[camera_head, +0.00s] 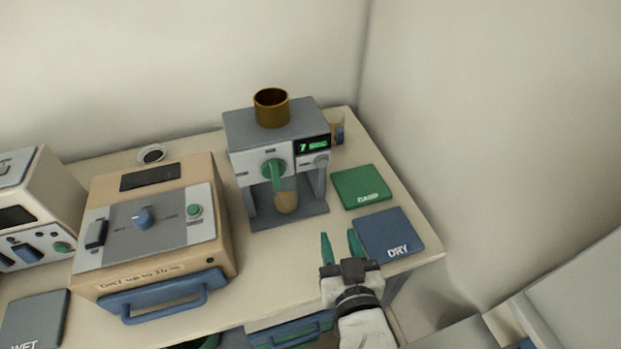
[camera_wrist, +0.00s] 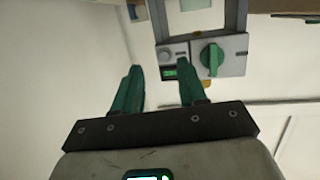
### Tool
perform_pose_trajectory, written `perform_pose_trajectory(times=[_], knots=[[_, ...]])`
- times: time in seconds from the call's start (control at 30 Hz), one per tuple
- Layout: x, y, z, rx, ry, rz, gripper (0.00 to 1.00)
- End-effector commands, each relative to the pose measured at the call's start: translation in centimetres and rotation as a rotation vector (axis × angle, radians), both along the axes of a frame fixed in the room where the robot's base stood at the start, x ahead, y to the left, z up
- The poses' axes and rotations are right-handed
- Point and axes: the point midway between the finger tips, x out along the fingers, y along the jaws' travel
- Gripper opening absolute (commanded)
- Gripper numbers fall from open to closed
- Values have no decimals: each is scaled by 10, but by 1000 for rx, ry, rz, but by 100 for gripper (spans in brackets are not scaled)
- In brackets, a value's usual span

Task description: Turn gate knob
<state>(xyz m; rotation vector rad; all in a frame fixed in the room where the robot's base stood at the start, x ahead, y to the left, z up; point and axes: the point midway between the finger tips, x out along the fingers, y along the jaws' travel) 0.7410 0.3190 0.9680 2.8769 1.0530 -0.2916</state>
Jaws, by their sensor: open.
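The grey machine (camera_head: 275,132) stands near the back of the table with a brown cup-shaped hopper (camera_head: 271,108) on top. Its white front panel bears a green knob (camera_head: 274,168) with a long handle pointing down, and a lit green display (camera_head: 312,146). A tan container (camera_head: 287,202) stands in the bay below the knob. My gripper (camera_head: 340,238) is open and empty, in front and to the right of the machine, apart from the knob. The wrist view shows the machine upside down, with the knob (camera_wrist: 211,58) beyond and right of the green fingers (camera_wrist: 160,68).
A green DAMP mat (camera_head: 360,187) and a blue DRY mat (camera_head: 389,233) lie right of the machine. A tan furnace-like box (camera_head: 155,222) with a blue front handle stands to the left. A WET mat (camera_head: 35,320) lies at lower left. A wall bounds the right side.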

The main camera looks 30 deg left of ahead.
Motion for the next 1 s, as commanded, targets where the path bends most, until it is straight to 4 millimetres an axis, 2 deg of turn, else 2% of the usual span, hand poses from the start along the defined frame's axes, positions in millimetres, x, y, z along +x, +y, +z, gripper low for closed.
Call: perform_pose_trajectory(times=[0.03,0.1,0.2,0.3,0.47,0.8,1.0], knots=[[-10,27,13,40,-46,55,42],[-20,50,27,86,-95,107,42],[-31,69,38,124,-133,151,42],[-31,79,43,139,-147,165,42],[-17,94,43,139,-149,165,42],[22,139,43,139,-146,164,42],[34,152,42,137,-146,162,42]])
